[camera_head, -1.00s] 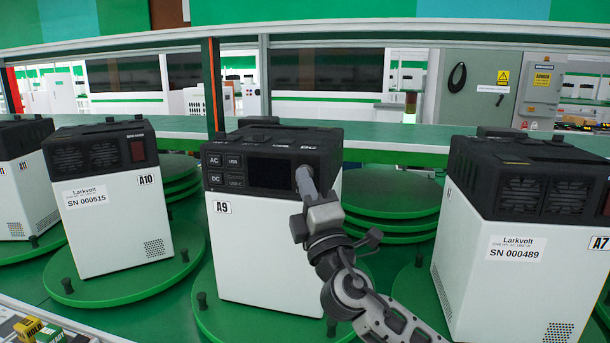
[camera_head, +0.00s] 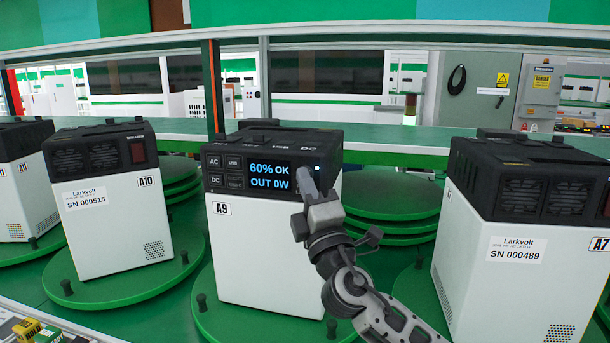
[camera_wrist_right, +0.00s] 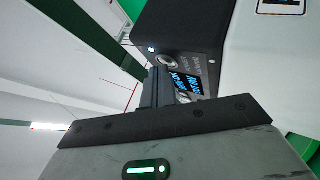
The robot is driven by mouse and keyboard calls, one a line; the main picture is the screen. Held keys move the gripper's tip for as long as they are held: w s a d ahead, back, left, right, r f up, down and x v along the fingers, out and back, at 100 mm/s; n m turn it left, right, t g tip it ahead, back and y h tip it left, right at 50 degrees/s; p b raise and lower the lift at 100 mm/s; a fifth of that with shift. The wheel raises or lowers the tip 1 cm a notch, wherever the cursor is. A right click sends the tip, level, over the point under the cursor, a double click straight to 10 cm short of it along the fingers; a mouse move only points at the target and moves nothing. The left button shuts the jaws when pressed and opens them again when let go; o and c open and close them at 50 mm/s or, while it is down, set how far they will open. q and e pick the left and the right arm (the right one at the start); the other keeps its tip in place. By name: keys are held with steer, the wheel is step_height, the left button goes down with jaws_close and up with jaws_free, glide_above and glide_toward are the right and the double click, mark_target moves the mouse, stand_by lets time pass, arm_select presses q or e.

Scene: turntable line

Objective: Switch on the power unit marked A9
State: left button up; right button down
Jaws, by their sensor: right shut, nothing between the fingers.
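The power unit marked A9 (camera_head: 262,240) stands upright on a green turntable disc (camera_head: 215,318), with its black control face toward me. Its screen (camera_head: 270,177) is lit in blue and reads "60% OK" and "OUT 0W". A small light (camera_head: 317,168) glows at the face's upper right corner. My right gripper (camera_head: 304,176) is shut and empty, its tips at the face just right of the screen. In the right wrist view the shut fingers (camera_wrist_right: 158,80) are close below a round button (camera_wrist_right: 167,61); I cannot tell whether they touch. My left gripper is not in view.
Unit A10 (camera_head: 115,220) stands on its disc to the left, with another unit (camera_head: 25,200) at the far left edge. Unit A7 (camera_head: 500,265) stands close on the right. Stacked green discs (camera_head: 395,195) lie behind A9.

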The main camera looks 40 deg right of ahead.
steer(key=shift+s, duration=0.1)
steer(key=shift+s+a, duration=0.45)
steer(key=shift+a, duration=0.05)
steer(key=shift+s+a, duration=0.8)
steer(key=shift+a, duration=0.2)
steer(key=shift+s+a, duration=0.8)
steer(key=shift+a, duration=0.15)
